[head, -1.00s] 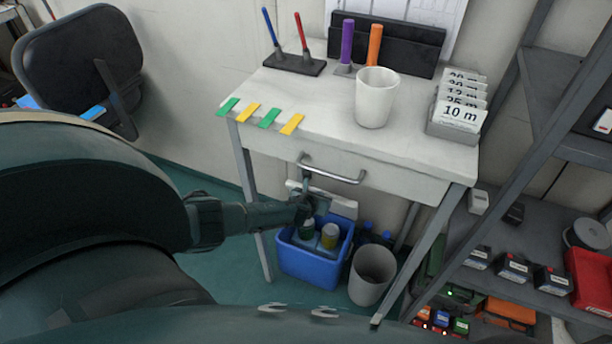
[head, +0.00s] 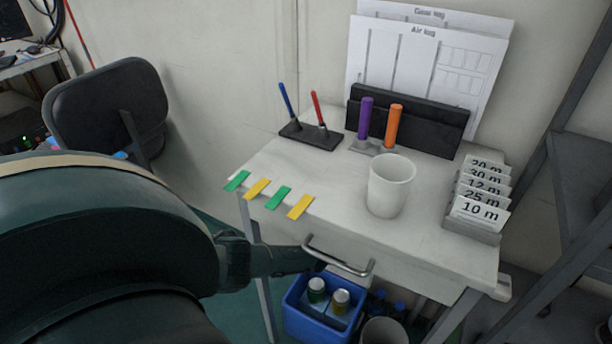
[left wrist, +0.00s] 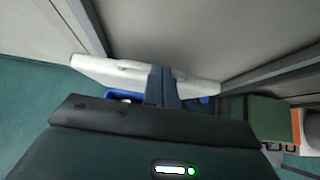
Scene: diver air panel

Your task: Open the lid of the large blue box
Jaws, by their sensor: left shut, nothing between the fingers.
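The large blue box (head: 299,322) stands on the floor under the desk. Its top is uncovered in the head view, and two bottles with green and yellow bands (head: 328,293) show inside. In the head view my left arm reaches to the desk front, and the gripper's tips are hidden there. My right gripper is out of view.
The desk (head: 330,185) with its drawer handle (head: 338,258) overhangs the box. A white bin (head: 384,332) stands right of the box, with blue bottles (head: 385,304) behind. A white cup (head: 390,186) stands on the desk. A chair (head: 108,112) is at left.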

